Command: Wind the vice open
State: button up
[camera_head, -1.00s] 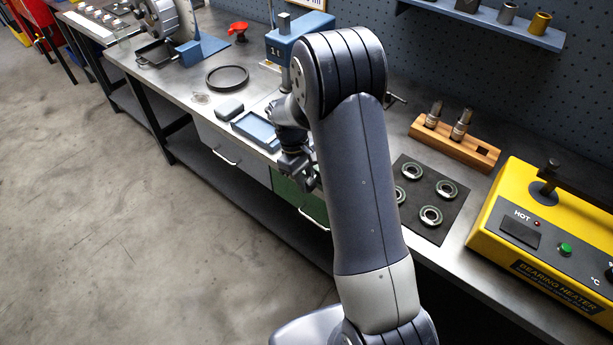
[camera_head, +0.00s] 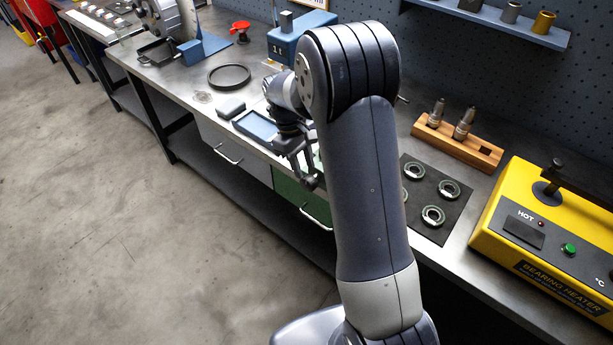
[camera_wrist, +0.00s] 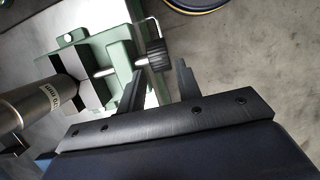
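The green vice (camera_wrist: 121,52) shows in the wrist view at upper left. Its dark jaws (camera_wrist: 75,72) meet the end of a silver cylinder with lettering (camera_wrist: 28,107); I cannot tell whether they clamp it. A black knurled knob (camera_wrist: 158,55) sits on a short rod at the vice's right side. My gripper (camera_wrist: 160,70) is open, its two fingers apart, with the knob in line between the fingertips; contact is not visible. In the head view my gripper (camera_head: 308,183) hangs at the bench's front edge, and my arm hides most of the vice.
A blue tray (camera_head: 256,125) and a black ring (camera_head: 229,76) lie left of my arm. A mat with several bearings (camera_head: 433,216), a wooden stand (camera_head: 457,143) and a yellow bearing heater (camera_head: 545,250) are on the right. The floor in front is clear.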

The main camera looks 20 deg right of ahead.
aim_at(307, 177)
jog(key=v, duration=0.5)
jog(key=shift+w+r, duration=0.1)
jog(key=shift+r, duration=0.2)
jog(key=p+x, duration=0.1)
jog(key=x, duration=0.9)
jog(key=shift+f, duration=0.55)
jog(key=shift+r+t+y+b, duration=0.1)
jog(key=shift+t+y+b, duration=0.3)
jog(key=shift+t+b, duration=0.25)
jog(key=shift+d, duration=0.1)
jog(key=shift+r, duration=0.1)
